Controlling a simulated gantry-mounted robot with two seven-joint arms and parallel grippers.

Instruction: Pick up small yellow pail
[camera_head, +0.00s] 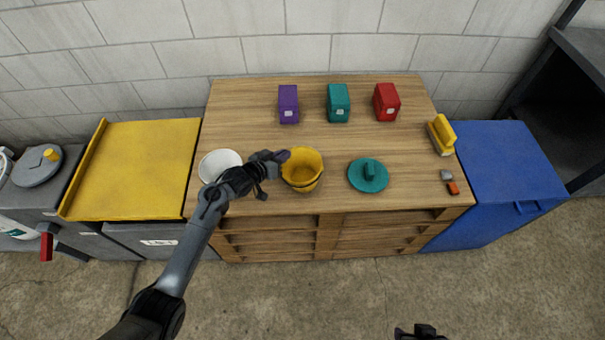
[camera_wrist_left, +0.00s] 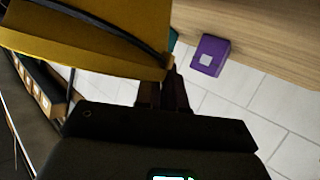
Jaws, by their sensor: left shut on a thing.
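The small yellow pail (camera_head: 304,174) is near the front middle of the wooden bench, with its open top up and a dark handle across its front. My left gripper (camera_head: 275,160) reaches it from the left and is shut on its left rim. In the left wrist view the pail (camera_wrist_left: 105,22) fills the upper left, with the dark handle across it and my left fingers (camera_wrist_left: 165,92) at its edge. I cannot tell whether its base touches the bench. My right gripper (camera_head: 420,332) only just shows at the bottom edge, and its jaws are unclear.
On the wooden bench (camera_head: 240,115), a white bowl (camera_head: 217,163) sits left of the pail and a teal lid (camera_head: 368,176) right. Purple (camera_head: 288,104), teal (camera_head: 338,103) and red (camera_head: 386,101) boxes stand behind. A yellow-topped brush (camera_head: 441,134) and small blocks (camera_head: 452,187) lie right.

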